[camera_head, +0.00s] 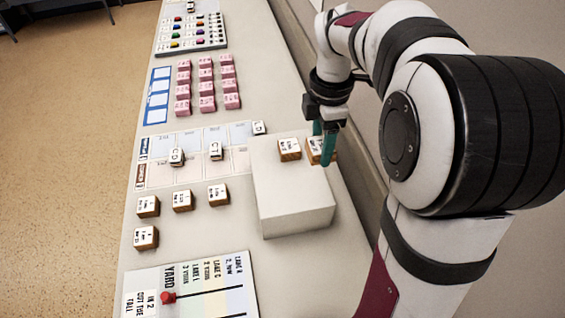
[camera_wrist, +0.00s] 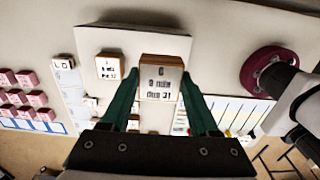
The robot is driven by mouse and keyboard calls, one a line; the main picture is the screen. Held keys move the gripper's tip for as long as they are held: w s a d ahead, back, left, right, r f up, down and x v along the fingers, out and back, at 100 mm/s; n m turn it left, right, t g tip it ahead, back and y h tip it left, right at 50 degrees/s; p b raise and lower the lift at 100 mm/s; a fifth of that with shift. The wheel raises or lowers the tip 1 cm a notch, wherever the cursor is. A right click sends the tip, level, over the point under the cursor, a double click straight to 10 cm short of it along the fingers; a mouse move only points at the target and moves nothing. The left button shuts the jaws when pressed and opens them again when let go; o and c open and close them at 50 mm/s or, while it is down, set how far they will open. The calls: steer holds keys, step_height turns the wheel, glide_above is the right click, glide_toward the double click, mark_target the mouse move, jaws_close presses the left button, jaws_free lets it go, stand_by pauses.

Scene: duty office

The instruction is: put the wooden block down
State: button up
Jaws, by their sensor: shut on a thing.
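My gripper (camera_head: 325,146) points down over the right part of a white raised box (camera_head: 297,212). Its green fingers are shut on a wooden block with a white printed label (camera_head: 315,146). In the wrist view the held block (camera_wrist: 161,84) sits between the two fingertips (camera_wrist: 161,92), label facing the camera. A finger hides part of it in the head view. I cannot tell whether its underside touches the box top. A second labelled wooden block (camera_head: 289,149) stands on the box, just left of the held one; it also shows in the wrist view (camera_wrist: 110,67).
Several wooden blocks (camera_head: 182,201) stand on the counter left of the box. A printed card (camera_head: 205,167) carries CD and CT tags. Pink blocks (camera_head: 207,87) stand further back, and a yard board (camera_head: 195,290) lies in front. A wall runs along the right.

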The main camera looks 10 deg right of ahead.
glide_above(270, 175)
step_height(270, 175, down, 6)
steer(key=shift+d+f, duration=0.15)
step_height(270, 175, down, 4)
steer(key=shift+f, duration=0.1)
steer(key=shift+f, duration=0.1)
steer(key=o, duration=1.4)
steer(key=shift+c, duration=0.2)
